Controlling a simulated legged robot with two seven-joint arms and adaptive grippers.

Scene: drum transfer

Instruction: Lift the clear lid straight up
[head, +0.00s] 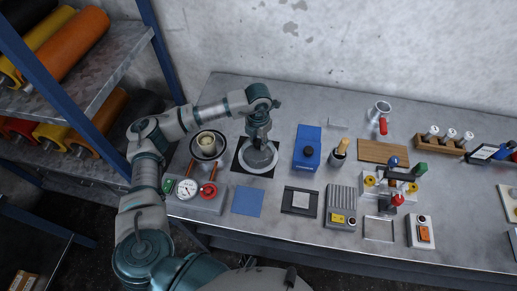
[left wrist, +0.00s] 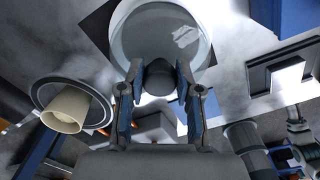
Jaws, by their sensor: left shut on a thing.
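The clear lid (head: 262,158) is a round, see-through cover with a dark knob, above a pale ring on a dark square mat (head: 238,163) at the left of the bench. My left gripper (head: 259,143) comes down on it from above. In the left wrist view the two fingers of the gripper (left wrist: 163,92) are shut on the dark knob (left wrist: 160,77), and the lid's clear disc (left wrist: 160,35) spreads beyond them. I cannot tell whether the lid touches the ring or hangs just above it. My right gripper is not in view.
A round pot (head: 206,140) and a gauge box with a red knob (head: 195,195) stand close left of the lid. A blue box (head: 307,148) stands to its right. A flat blue square (head: 247,201) lies in front. A shelf with rolls (head: 75,45) is at far left.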

